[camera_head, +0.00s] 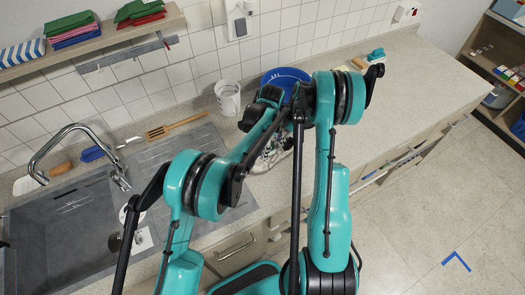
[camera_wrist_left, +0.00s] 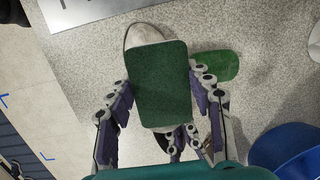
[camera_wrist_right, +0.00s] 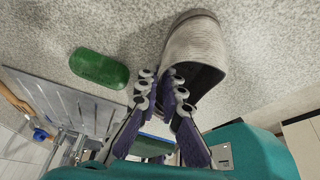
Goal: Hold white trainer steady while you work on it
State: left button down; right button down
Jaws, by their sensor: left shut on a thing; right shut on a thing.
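The white trainer (camera_wrist_right: 195,42) is on the speckled counter, its toe showing in the right wrist view. My right gripper (camera_wrist_right: 164,88) is shut on the edge of its dark opening. In the left wrist view a flat dark green block (camera_wrist_left: 158,85) sits between the fingers of my left gripper (camera_wrist_left: 160,92), which is shut on it. The block is over the trainer (camera_wrist_left: 146,34) and hides most of it; I cannot tell whether they touch. In the head view my arms cover most of the trainer and both grippers.
A green rounded object (camera_wrist_right: 99,68) lies beside the trainer. A blue bowl (camera_head: 287,76) and white cup (camera_head: 228,97) stand behind. A sink (camera_head: 65,230) with a tap (camera_head: 80,130) is at left. The counter is clear at right (camera_head: 430,75).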

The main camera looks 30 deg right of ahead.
pick_arm(q)
jog(key=shift+w, duration=0.45)
jog(key=shift+s, duration=2.25)
jog(key=w, duration=0.4)
jog(key=shift+w, duration=0.1)
jog(key=shift+r, duration=4.65)
jog(key=w+a+f, duration=0.2)
jog(key=a+f, duration=0.1)
jog(key=a, duration=1.1)
jog(key=w+a+f, duration=0.3)
jog(key=a, duration=1)
jog(key=f, duration=0.4)
jog(key=a+f, duration=0.1)
jog(key=f, duration=0.1)
jog(key=shift+s, duration=0.1)
jog(key=shift+f, duration=1.95)
